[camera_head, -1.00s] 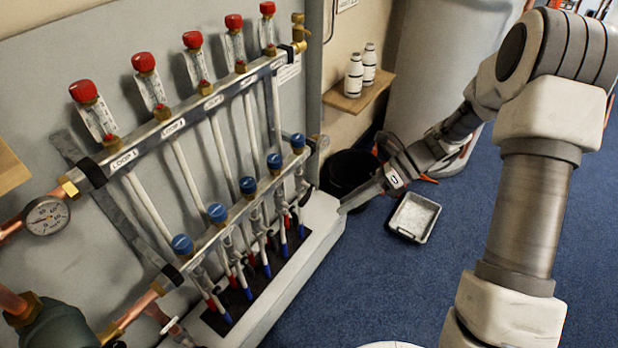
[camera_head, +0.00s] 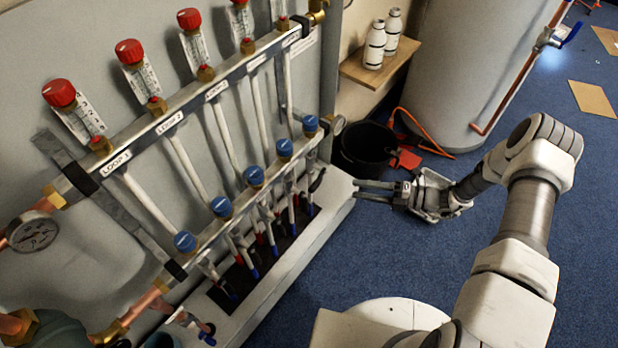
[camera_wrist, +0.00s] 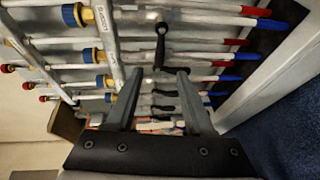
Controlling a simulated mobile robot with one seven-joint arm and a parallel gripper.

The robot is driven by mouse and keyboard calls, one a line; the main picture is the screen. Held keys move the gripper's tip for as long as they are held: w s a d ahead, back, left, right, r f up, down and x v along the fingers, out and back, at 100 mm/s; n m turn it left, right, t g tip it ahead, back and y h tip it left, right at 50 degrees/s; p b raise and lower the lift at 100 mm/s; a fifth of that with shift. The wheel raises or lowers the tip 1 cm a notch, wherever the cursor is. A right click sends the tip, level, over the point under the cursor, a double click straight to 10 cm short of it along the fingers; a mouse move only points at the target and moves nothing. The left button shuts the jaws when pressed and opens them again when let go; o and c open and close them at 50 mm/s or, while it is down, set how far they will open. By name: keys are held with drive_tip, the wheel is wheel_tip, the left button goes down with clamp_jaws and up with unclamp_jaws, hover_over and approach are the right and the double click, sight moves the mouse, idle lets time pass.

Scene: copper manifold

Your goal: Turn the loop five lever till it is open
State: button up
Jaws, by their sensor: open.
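The manifold's loop five pipe is at the right end of the row, under the last blue cap (camera_head: 310,123). A dark lever (camera_head: 317,181) sticks out there toward my gripper. In the wrist view the nearest black lever (camera_wrist: 160,46), which looks like the same one, stands across its white pipe. My gripper (camera_head: 358,190) is open and empty, right of the lever and apart from it. In the wrist view its two fingers (camera_wrist: 158,72) are spread, with the lever's end just beyond and between the tips. Whether they overlap in depth cannot be told.
Other loop levers (camera_wrist: 165,93) lie close behind, several along their pipes. A black bucket (camera_head: 365,150) stands behind my gripper, near a white cylinder (camera_head: 455,60). A shelf with two white bottles (camera_head: 375,45) is above. Blue floor (camera_head: 340,260) lies open in front.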

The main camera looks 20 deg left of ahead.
sight(319, 181)
drive_tip(key=a+f+b, duration=0.2)
drive_tip(key=a+b, duration=0.1)
drive_tip(key=a, duration=1.3)
clamp_jaws()
drive_tip(key=shift+d, duration=0.1)
idle(0.7)
